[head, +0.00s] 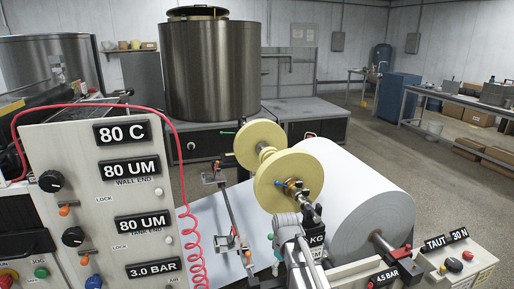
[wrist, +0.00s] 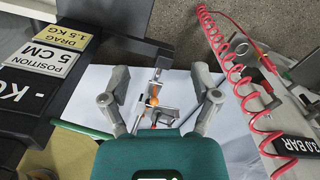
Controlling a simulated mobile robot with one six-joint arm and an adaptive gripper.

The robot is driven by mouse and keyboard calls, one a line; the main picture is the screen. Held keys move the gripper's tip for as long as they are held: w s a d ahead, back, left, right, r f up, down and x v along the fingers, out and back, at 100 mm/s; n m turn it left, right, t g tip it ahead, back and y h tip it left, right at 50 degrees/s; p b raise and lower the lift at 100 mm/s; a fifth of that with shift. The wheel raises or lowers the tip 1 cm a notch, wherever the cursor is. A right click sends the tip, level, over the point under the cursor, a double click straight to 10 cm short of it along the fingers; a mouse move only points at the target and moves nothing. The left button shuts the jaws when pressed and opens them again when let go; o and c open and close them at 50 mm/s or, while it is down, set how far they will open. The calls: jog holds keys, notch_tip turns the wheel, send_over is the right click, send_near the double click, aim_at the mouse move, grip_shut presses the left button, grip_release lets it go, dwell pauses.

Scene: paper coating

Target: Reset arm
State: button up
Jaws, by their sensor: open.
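My gripper (wrist: 160,76) shows in the wrist view with its two grey fingers spread wide and nothing held between them. Between and beyond the fingers is a small metal bracket with an orange knob (wrist: 154,93), over the white paper (wrist: 95,88). I cannot tell how far the fingers are above it. In the head view, grey metal arm links, which look like mine, stand at the bottom centre in front of the white paper roll (head: 348,190). The fingers are not clear there.
A control panel (head: 50,145) with a red coiled hose (head: 187,215) stands left. The coiled hose (wrist: 240,75) is right of my gripper in the wrist view. Yellow discs (head: 284,181) stand beside the roll. A large metal drum (head: 210,70) stands behind. Open floor lies back right.

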jog(key=s+d+r+m+p, duration=0.3)
jog(key=s+d+m, duration=0.4)
jog(key=s, duration=0.4)
jog(key=shift+d+r+m, duration=0.3)
jog(key=shift+d+r, duration=0.1)
jog(key=shift+d, duration=0.15)
jog(key=shift+s, duration=0.1)
